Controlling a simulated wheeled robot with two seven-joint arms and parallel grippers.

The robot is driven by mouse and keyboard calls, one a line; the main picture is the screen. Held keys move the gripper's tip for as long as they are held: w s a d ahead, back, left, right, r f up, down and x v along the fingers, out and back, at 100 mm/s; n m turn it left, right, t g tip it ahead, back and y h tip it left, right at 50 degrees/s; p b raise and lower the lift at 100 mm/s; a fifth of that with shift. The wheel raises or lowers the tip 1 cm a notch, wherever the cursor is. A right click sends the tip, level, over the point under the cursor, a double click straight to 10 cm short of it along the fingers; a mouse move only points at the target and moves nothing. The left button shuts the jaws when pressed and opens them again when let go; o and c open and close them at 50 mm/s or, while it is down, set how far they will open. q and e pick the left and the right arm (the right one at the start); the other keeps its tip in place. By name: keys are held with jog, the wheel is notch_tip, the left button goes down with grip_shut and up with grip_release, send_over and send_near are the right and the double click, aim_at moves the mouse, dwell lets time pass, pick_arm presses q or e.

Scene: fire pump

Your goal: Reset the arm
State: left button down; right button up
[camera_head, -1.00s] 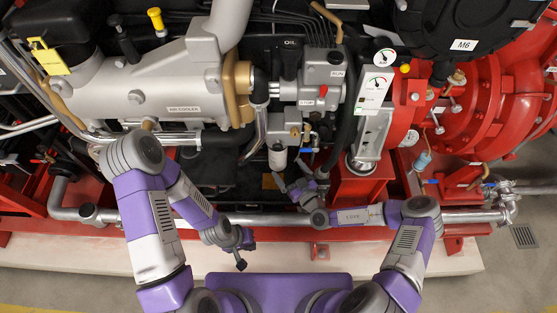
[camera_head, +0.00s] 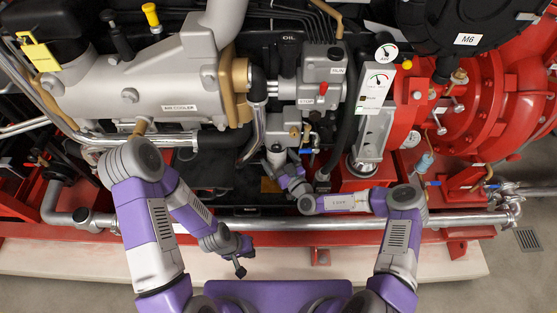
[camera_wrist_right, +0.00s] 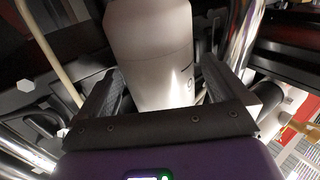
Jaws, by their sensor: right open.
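My left gripper (camera_head: 245,258) hangs in front of the pump's base, above the pale floor plinth. Its two dark fingertips stand apart, with nothing between them. My right gripper (camera_head: 283,172) is at the white cylinder below the brass-fitted block, and partly hidden in the head view. In the right wrist view my right gripper (camera_wrist_right: 160,95) is open, one finger on each side of the white cylinder (camera_wrist_right: 150,45). I cannot tell whether the fingers touch it. The right forearm lies nearly level, from the elbow at right to the wrist at centre.
The grey air cooler (camera_head: 160,75) is at upper left. A control block (camera_head: 322,78) and a gauge panel (camera_head: 374,88) stand above the right forearm. A grey pipe (camera_head: 270,224) runs along the red base. The pale plinth (camera_head: 70,257) in front is clear.

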jog(key=c, duration=1.4)
jog(key=shift+a+r+m+t+h+p, duration=0.15)
jog(key=shift+m+t+h+p, duration=0.2)
jog(key=shift+h+p, duration=0.2)
jog(key=o, duration=1.4)
